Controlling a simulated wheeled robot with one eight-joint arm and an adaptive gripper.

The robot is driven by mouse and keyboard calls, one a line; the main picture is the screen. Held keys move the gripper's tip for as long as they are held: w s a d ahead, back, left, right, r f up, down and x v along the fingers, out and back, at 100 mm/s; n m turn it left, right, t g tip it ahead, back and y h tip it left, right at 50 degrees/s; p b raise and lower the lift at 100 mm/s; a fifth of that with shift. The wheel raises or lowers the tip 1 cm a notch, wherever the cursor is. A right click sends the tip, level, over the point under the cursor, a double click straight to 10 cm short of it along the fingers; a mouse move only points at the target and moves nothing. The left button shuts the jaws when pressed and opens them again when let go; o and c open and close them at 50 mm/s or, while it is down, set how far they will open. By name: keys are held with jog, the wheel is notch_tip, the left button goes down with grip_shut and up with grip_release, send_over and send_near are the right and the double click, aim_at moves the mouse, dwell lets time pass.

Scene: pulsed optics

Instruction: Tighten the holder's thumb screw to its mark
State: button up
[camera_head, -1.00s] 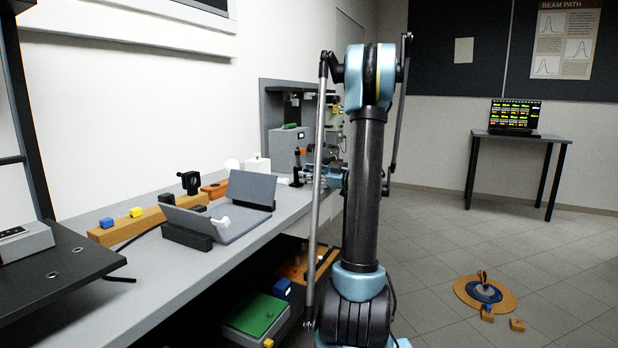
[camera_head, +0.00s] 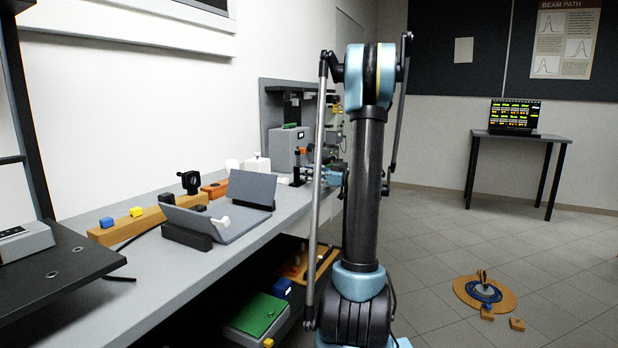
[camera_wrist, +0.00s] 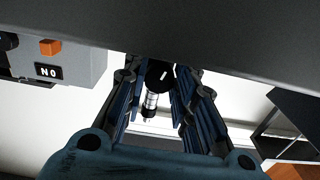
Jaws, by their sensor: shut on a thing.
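My gripper (camera_wrist: 159,88) is shut on a dark round knob (camera_wrist: 160,73) with a short white line on its face, which looks like the thumb screw. A ribbed silver cylinder (camera_wrist: 151,101) shows beyond the knob, between the blue fingers.
A grey box labelled "NO" with an orange button (camera_wrist: 50,47) is at the wrist view's upper left. On the bench (camera_head: 140,266) are a grey folded stand (camera_head: 252,187), a wooden block (camera_head: 118,230) and a white container (camera_head: 257,163).

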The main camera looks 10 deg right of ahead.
jog(key=m, duration=0.4)
jog(key=shift+w+d+m, duration=0.1)
jog(key=shift+m, duration=0.2)
jog(key=m, duration=0.3)
jog(key=shift+r+m, duration=0.1)
jog(key=shift+m, duration=0.3)
jog(key=m, duration=1.2)
jog(key=shift+m, duration=0.3)
jog(key=m, duration=0.3)
jog(key=shift+m, duration=0.3)
jog(key=m, duration=0.4)
jog(key=shift+m, duration=1.7)
